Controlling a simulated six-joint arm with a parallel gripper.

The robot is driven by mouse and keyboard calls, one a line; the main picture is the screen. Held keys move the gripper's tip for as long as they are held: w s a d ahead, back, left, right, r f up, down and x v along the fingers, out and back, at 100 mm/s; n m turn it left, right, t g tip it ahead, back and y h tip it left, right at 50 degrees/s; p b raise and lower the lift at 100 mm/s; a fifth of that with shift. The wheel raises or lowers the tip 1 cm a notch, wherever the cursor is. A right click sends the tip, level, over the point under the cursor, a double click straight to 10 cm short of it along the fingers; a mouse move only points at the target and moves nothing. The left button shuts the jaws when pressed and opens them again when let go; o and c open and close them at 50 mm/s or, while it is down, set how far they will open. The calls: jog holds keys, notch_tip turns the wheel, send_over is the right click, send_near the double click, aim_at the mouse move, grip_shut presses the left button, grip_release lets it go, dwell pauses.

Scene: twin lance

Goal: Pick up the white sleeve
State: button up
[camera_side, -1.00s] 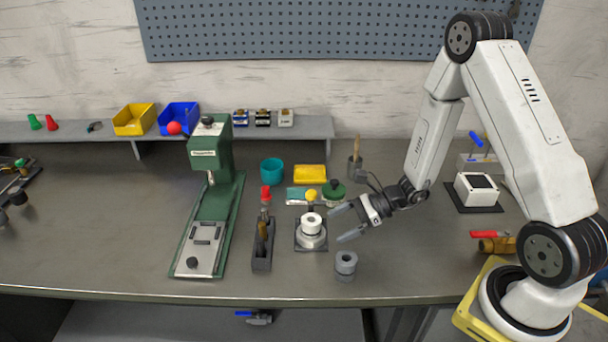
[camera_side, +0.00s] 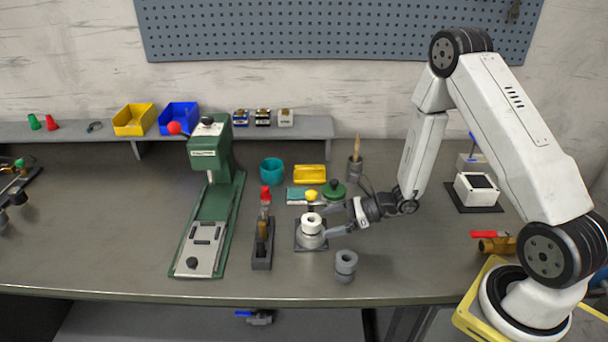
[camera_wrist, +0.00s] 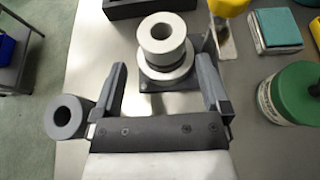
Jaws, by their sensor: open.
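The white sleeve (camera_side: 312,221) is a short white ring with a central hole. It sits upright on top of a grey round fixture (camera_side: 312,240) on a dark square base. In the wrist view the white sleeve (camera_wrist: 161,33) is just beyond the fingertips, roughly centred between them. My gripper (camera_side: 332,222) is open and empty, to the right of the fixture. In the wrist view my gripper (camera_wrist: 162,75) has one finger on each side of the fixture's near part. I cannot tell whether either finger touches it.
A grey sleeve (camera_side: 346,264) stands in front of my gripper, near the bench edge. A dark tool holder (camera_side: 262,245) is left of the fixture. A yellow knob (camera_side: 311,195) and a green-lidded jar (camera_side: 334,193) stand close behind.

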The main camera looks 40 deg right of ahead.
aim_at(312, 226)
jog(key=shift+a, duration=0.1)
jog(key=shift+x, duration=2.55)
jog(key=c, duration=1.3)
jog(key=shift+o, duration=0.2)
jog(key=shift+r, duration=0.15)
notch_tip(312, 226, up, 18)
